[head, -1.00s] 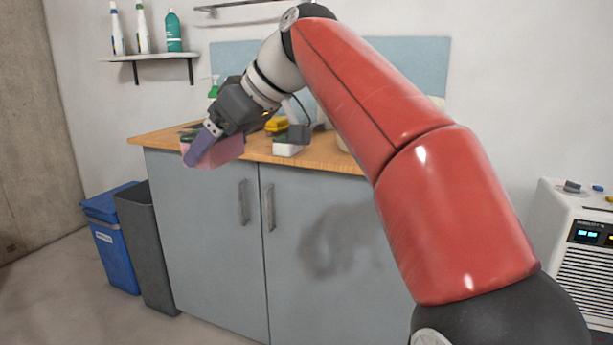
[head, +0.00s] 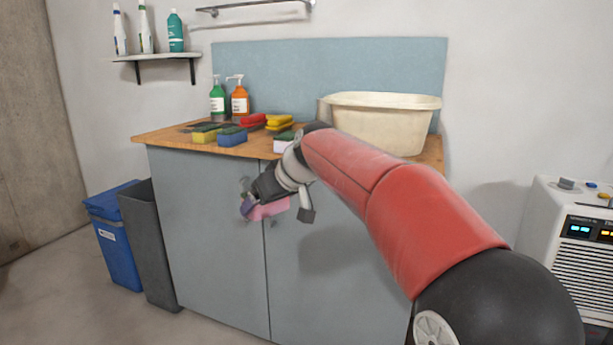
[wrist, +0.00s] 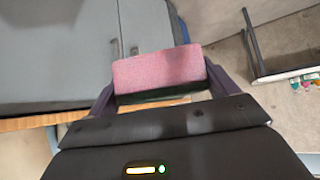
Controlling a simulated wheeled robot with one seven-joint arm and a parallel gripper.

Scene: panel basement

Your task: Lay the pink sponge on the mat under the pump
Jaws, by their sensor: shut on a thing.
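My gripper (head: 252,207) is shut on the pink sponge (head: 270,209) and holds it in front of the grey cabinet doors, below the counter top. In the wrist view the pink sponge (wrist: 158,71) sits between both fingers, with a dark green layer along its near side. Two pump bottles, one green (head: 217,104) and one orange (head: 240,101), stand at the back left of the counter. A dark flat patch (head: 190,127), perhaps the mat, lies in front of them, partly hidden by sponges.
On the wooden counter (head: 160,137) are yellow (head: 204,136), blue (head: 232,139) and red (head: 252,121) sponges and a yellow stack (head: 279,121). A cream basin (head: 385,125) stands at the right. Blue (head: 115,240) and grey (head: 150,245) bins stand left of the cabinet.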

